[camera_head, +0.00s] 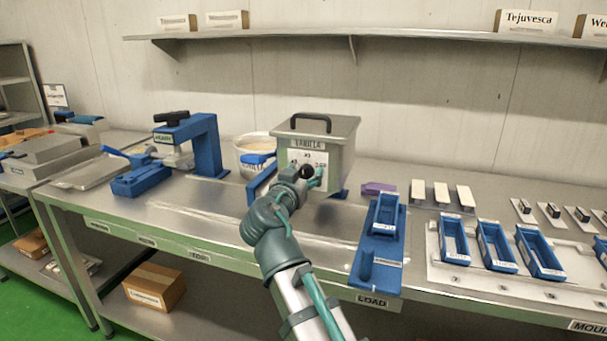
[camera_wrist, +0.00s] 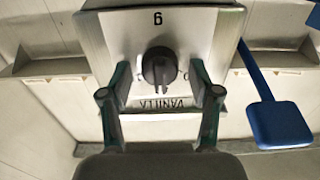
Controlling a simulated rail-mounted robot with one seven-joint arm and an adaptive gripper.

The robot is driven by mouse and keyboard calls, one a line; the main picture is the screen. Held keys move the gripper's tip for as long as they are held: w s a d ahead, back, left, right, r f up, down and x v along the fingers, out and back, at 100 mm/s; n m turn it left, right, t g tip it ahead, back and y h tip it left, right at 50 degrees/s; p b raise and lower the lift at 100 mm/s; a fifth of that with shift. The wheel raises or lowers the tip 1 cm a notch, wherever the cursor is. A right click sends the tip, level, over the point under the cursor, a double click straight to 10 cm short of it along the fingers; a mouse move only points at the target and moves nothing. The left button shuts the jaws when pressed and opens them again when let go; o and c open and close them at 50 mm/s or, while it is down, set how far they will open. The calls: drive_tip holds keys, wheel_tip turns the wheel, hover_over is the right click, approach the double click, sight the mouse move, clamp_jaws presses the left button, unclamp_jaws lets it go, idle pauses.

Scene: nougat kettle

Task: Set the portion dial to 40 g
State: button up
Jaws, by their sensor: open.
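The grey kettle box (camera_head: 345,135) with a black top handle and a VANILLA label stands on the table. The dark round portion dial (camera_wrist: 160,68) is on its front; in the wrist view the picture is upside down and a single digit shows above the dial. A white plate (camera_head: 300,157) with small markings, too small to read, is on the front in the head view. My gripper (camera_wrist: 160,80) is open in front of the box. Its fingers are either side of the dial with gaps, and it holds nothing. In the head view my gripper (camera_head: 304,182) partly covers the front.
A blue lever (camera_wrist: 280,122) sticks out beside the box. A blue loading stand (camera_head: 378,250) is to the right, with blue moulds (camera_head: 497,247) beyond it. A blue press (camera_head: 205,145) and a white tub (camera_head: 250,143) are on the left. A shelf (camera_head: 400,35) runs above.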

drive_tip(key=c, duration=1.1)
drive_tip(key=shift+n, duration=0.5)
drive_tip(key=n+p, duration=0.2)
drive_tip(key=n, duration=0.3)
drive_tip(key=shift+a+n, duration=0.1)
drive_tip(key=shift+n, duration=0.3)
drive_tip(key=n+p, duration=0.2)
drive_tip(key=n, duration=0.3)
drive_tip(key=shift+a+f, duration=0.1)
drive_tip(key=shift+p, duration=0.3)
